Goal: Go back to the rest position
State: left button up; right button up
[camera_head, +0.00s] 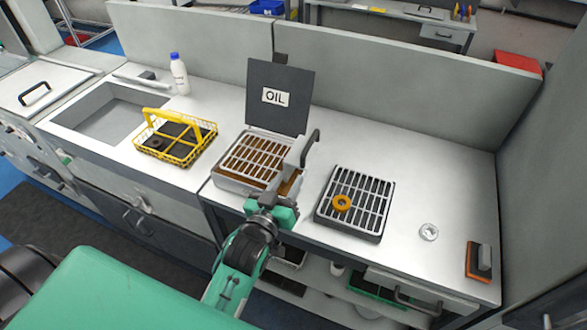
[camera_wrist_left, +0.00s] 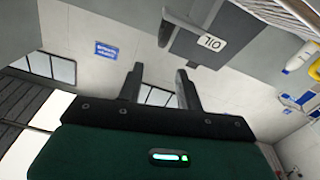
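My left gripper (camera_head: 274,207) is in front of the oil station, near the bench's front edge in the head view. In the left wrist view its two fingers (camera_wrist_left: 160,88) stand apart with nothing between them. The oil station has a grate (camera_head: 262,160) over brown oil and a raised dark lid (camera_head: 279,97) marked OIL. The lid's label also shows upside down in the left wrist view (camera_wrist_left: 210,42). My right gripper is not in either view.
A yellow wire basket (camera_head: 177,140) stands left by the sink (camera_head: 108,112), with a white bottle (camera_head: 179,75) behind. An orange ring (camera_head: 341,203) lies on a dark rack (camera_head: 356,215). A metal ring (camera_head: 429,232) and an orange-and-black block (camera_head: 479,261) lie right.

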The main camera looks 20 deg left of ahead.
pick_arm(q)
jog(key=s+a+f+m+g, duration=0.2)
jog(key=s+f+g, duration=0.5)
jog(key=s, duration=0.4)
jog(key=s+a+f+m+g, duration=0.2)
jog(key=s+f+g, duration=0.55)
jog(key=s, duration=0.45)
notch_tip(320, 180, down, 29)
jog(key=g, duration=0.1)
jog(key=s+a+f+g, duration=0.1)
jog(key=s+a+f, duration=0.1)
jog(key=s+f, duration=1.7)
jog(key=shift+s+a+f+y, duration=0.3)
jog(key=shift+a+f, duration=0.1)
jog(key=shift+f, duration=0.45)
